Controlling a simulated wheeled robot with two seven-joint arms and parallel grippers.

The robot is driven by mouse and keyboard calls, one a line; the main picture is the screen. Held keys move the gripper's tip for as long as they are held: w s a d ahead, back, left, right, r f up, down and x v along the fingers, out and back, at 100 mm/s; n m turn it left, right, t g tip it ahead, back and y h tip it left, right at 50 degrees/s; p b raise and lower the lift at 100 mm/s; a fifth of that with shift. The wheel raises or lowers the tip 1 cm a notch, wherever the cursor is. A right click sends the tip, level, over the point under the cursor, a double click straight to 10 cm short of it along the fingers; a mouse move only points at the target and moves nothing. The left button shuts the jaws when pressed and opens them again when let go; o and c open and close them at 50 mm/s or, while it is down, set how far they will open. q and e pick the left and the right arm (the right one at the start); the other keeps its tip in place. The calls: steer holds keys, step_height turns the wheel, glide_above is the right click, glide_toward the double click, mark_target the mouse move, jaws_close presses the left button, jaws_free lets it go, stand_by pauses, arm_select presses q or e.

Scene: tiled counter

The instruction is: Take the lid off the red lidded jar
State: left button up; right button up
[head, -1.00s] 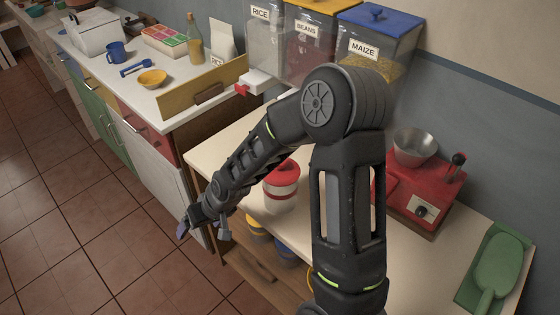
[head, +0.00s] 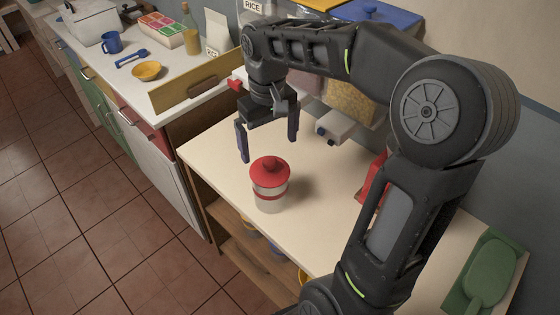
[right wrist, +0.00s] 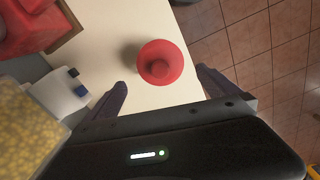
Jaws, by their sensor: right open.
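The red lidded jar (head: 270,186) stands upright on the cream counter. Its red lid (head: 269,170) with a round knob is on it, and its body is pale with a red band. In the right wrist view the lid (right wrist: 160,63) shows from above, ahead of the fingertips and between their lines. My right gripper (head: 268,150) is open and empty, pointing down above and just behind the jar; its fingers also show in the right wrist view (right wrist: 162,84). It does not touch the lid. My left gripper is not in view.
The cream counter (head: 215,146) is clear around the jar. The red scale (head: 373,188) is partly hidden behind my right arm. A green scoop (head: 489,272) lies at the right. Dispenser bins, one holding yellow grain (head: 352,101), stand behind. A higher white counter (head: 112,72) is at the left.

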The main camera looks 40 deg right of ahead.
mark_target(270, 161)
steer(key=shift+d, duration=0.15)
steer(key=shift+r, duration=0.1)
steer(key=shift+a, duration=0.2)
steer(key=shift+f, duration=1.35)
step_height(270, 161, down, 5)
steer(key=shift+f+p, duration=0.1)
steer(key=shift+p, duration=0.65)
steer(key=shift+c, duration=0.2)
